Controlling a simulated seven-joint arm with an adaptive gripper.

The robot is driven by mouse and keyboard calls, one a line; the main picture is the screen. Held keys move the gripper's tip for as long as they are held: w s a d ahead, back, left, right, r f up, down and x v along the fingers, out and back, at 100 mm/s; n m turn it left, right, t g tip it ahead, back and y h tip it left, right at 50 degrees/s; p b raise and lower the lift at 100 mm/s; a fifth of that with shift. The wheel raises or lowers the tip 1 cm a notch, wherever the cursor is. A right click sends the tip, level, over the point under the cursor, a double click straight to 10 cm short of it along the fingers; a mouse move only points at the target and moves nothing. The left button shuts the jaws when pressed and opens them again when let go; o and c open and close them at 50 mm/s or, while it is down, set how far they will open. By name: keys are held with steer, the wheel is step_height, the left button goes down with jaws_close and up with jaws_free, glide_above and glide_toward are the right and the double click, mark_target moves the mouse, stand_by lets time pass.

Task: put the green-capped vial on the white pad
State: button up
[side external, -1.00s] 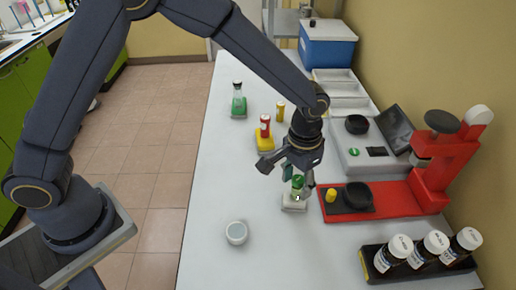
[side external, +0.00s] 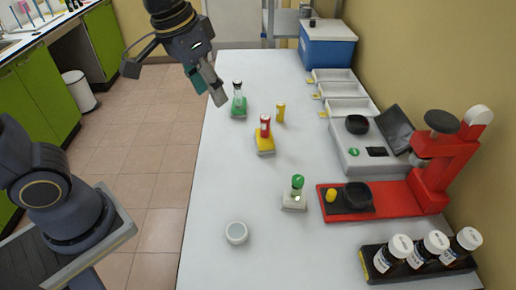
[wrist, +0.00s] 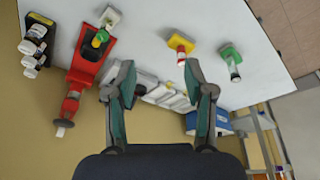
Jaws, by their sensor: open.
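The green-capped vial (side external: 297,183) stands upright on the white pad (side external: 288,204), left of the red machine. In the wrist view the vial's green cap (wrist: 102,35) and the white pad (wrist: 111,16) show at the top left. My gripper (side external: 175,84) is high up at the table's far left edge, well away from the vial. Its fingers are spread wide with nothing between them, as the wrist view also shows (wrist: 160,80).
A red-capped vial (side external: 265,122) stands on a yellow pad (side external: 265,146), and a dark-capped vial (side external: 238,90) on a green pad. A yellow vial (side external: 280,112) stands nearby. The red machine (side external: 430,180) and bottle rack (side external: 368,266) fill the right side. A small white dish (side external: 236,233) sits in front.

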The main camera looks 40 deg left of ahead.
steer(key=s+a+n+t, duration=0.1)
steer(key=s+a+t, duration=0.1)
steer(key=s+a, duration=0.4)
steer(key=s, duration=0.3)
steer(key=shift+s+a+f+y, duration=0.25)
steer(key=shift+f+y, duration=0.1)
steer(key=shift+y, duration=0.05)
